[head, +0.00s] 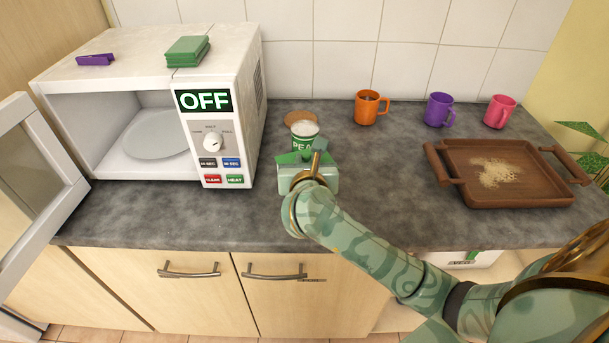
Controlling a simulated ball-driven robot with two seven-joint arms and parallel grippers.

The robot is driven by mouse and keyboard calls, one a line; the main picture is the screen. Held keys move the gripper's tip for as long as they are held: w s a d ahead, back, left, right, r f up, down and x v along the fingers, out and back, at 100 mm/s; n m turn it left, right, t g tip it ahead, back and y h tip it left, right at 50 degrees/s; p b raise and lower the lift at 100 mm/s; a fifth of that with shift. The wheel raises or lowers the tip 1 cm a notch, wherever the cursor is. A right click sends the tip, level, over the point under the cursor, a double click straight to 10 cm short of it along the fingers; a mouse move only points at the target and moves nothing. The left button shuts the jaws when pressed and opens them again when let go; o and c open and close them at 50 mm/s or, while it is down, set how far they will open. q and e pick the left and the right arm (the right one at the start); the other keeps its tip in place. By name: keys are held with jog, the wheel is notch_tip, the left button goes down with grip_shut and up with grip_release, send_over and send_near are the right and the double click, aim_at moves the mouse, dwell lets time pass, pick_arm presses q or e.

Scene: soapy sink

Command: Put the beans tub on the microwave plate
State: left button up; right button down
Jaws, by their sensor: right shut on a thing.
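A small tub (304,130) with a white rim and a green label starting "PEA" stands on the counter right of the microwave. I see no label reading beans. My right gripper (306,157) is shut on this tub from the front and hides its lower part. The microwave (232,139) is at the left with its door (38,170) swung open and its display reading OFF. The pale round plate (155,136) lies inside it, with nothing seen on it. My left gripper is not in view.
A round brown thing (297,117) shows just behind the tub. Orange (367,107), purple (437,109) and pink (498,111) mugs stand at the back right. A brown tray (460,192) holds pale grains. Green sponges (187,50) and a purple clip (95,60) lie on the microwave.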

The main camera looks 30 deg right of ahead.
jog(key=shift+w+d+f+b, duration=0.1)
jog(key=shift+w+f+b, duration=0.1)
jog(key=shift+f, duration=0.45)
jog(key=shift+w+d+f+b, duration=0.1)
jog(key=shift+f+b, duration=0.1)
jog(key=shift+f, duration=0.45)
jog(key=shift+w+f+b, duration=0.1)
jog(key=shift+f+b, duration=0.1)
jog(key=shift+f, duration=0.45)
jog(key=shift+f, duration=0.15)
jog(key=c, duration=1.3)
grip_release()
